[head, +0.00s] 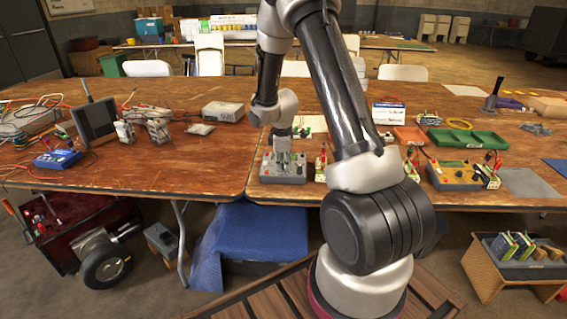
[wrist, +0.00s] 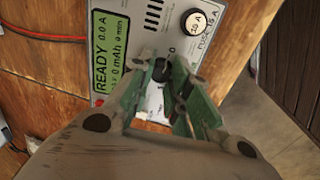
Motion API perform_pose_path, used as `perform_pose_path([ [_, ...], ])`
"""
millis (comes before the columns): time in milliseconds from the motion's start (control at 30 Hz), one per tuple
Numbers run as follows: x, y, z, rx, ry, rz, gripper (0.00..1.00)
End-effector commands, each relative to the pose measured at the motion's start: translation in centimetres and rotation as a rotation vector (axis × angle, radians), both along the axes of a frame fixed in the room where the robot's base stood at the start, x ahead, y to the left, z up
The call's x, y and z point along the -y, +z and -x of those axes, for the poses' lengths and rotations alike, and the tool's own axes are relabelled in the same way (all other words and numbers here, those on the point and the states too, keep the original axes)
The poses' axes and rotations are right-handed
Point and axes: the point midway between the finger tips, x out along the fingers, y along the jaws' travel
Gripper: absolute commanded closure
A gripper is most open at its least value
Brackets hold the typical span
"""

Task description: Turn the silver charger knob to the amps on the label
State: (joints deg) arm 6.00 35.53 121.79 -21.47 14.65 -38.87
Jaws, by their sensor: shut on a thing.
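The charger (head: 284,175) is a grey box near the front edge of the right-hand table. In the wrist view its panel (wrist: 120,20) shows a green display (wrist: 106,50) reading READY, 0.0 A, 0 mAh, 0 min. My gripper (head: 283,153) points down onto the charger. In the wrist view my gripper (wrist: 160,74) has its green-padded fingers closed around the silver knob (wrist: 155,98), which is mostly hidden between them. The knob's pointer and scale cannot be read. A round dark-rimmed part (wrist: 194,21) marked with a number and A, beside the word FUSE, sits near the panel's top edge.
A battery with red and black leads (head: 321,165) stands close right of the charger.

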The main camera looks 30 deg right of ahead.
Motion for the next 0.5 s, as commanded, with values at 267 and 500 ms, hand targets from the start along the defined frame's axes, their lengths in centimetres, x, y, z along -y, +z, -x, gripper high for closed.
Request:
perform_pose_path([
  [267,0.01,0.03,-0.03,0.006,-0.052,-0.008,1.0],
  [500,0.04,0.03,-0.07,0.022,-0.204,-0.032,1.0],
])
